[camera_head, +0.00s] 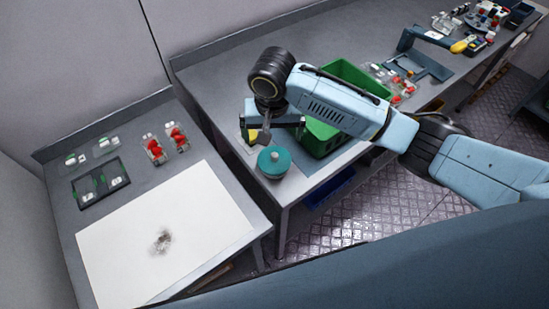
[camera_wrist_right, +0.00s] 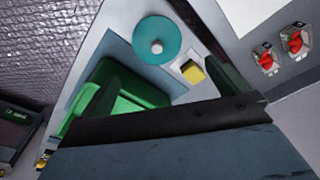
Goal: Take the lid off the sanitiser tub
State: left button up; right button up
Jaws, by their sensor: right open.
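The sanitiser tub (camera_head: 273,168) stands near the front-left corner of the long grey bench. Its round teal lid (camera_head: 274,157) is on it, with a pale knob in the middle. The lid also shows from above in the right wrist view (camera_wrist_right: 175,33), with its knob (camera_wrist_right: 157,47) clear. My right gripper (camera_head: 274,133) is open and empty, just behind the tub in the head view and apart from the lid. Its dark fingers also show in the wrist view (camera_wrist_right: 160,82). My left gripper is not in view.
A green crate (camera_head: 355,77) stands right of the tub, partly behind my right arm. A yellow object (camera_wrist_right: 193,70) on a pale square lies beside the tub. The left table holds a white sheet (camera_head: 200,225) with a dark smudge, a dark tray (camera_head: 101,182) and red berry punnets (camera_head: 153,150).

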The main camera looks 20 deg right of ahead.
send_over(275, 155)
jog(key=f, duration=0.4)
jog(key=shift+a+f, duration=0.25)
jog(key=shift+a, duration=0.05)
jog(key=f, duration=0.5)
jog(key=shift+d+f, duration=0.1)
jog(key=shift+d, duration=0.1)
jog(key=c, duration=0.8)
